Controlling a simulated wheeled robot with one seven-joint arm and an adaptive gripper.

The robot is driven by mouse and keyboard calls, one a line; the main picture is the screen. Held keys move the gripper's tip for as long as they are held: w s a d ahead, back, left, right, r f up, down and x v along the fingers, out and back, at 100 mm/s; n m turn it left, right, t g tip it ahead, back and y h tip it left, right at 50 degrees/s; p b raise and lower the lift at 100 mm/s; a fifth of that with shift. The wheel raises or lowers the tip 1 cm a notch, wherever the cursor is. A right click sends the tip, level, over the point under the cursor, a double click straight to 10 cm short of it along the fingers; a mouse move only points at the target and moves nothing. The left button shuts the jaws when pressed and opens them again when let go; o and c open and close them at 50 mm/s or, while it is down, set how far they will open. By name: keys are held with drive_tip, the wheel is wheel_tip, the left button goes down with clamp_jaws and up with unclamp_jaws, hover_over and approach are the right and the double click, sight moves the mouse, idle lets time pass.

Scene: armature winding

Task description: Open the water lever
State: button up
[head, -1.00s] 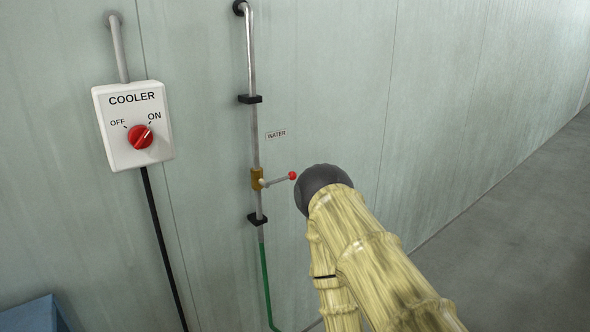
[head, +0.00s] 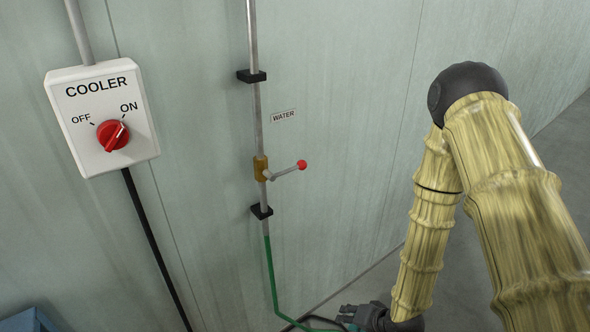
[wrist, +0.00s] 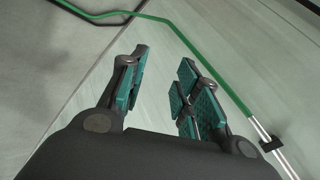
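The water lever (head: 286,172) is a short grey rod with a red ball end. It sticks out to the right, roughly crosswise to the pipe, from a brass valve (head: 261,168) on the vertical wall pipe (head: 258,115). A small WATER label (head: 283,116) is on the wall above it. My gripper (head: 348,317) is low, at the bottom edge of the head view, below and right of the lever and apart from it. In the wrist view my gripper (wrist: 165,70) has its fingers spread with nothing between them. The lever is not visible in that view.
A green hose (head: 272,275) runs down from the pipe and also crosses the wrist view (wrist: 205,68). Black brackets (head: 261,211) hold the pipe. The COOLER box (head: 101,115) with a red knob is to the left. A blue object (head: 28,320) is at lower left.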

drive_tip(key=w+a+r+m+t+y+p, duration=0.1)
drive_tip(key=w+a+r+y, duration=0.1)
drive_tip(key=w+r, duration=0.5)
drive_tip(key=w+a+r+m+t+y+p, duration=0.1)
drive_tip(key=w+a+r+y, duration=0.1)
drive_tip(key=w+r, duration=0.45)
drive_tip(key=y+p, duration=0.2)
drive_tip(key=y, duration=0.3)
approach(293, 168)
drive_tip(key=p+x, duration=0.1)
drive_tip(key=x, duration=0.6)
drive_tip(key=p+x, duration=0.1)
drive_tip(key=x, duration=0.2)
drive_tip(key=shift+w+f+p, duration=0.3)
drive_tip(key=shift+p, duration=0.05)
clamp_jaws()
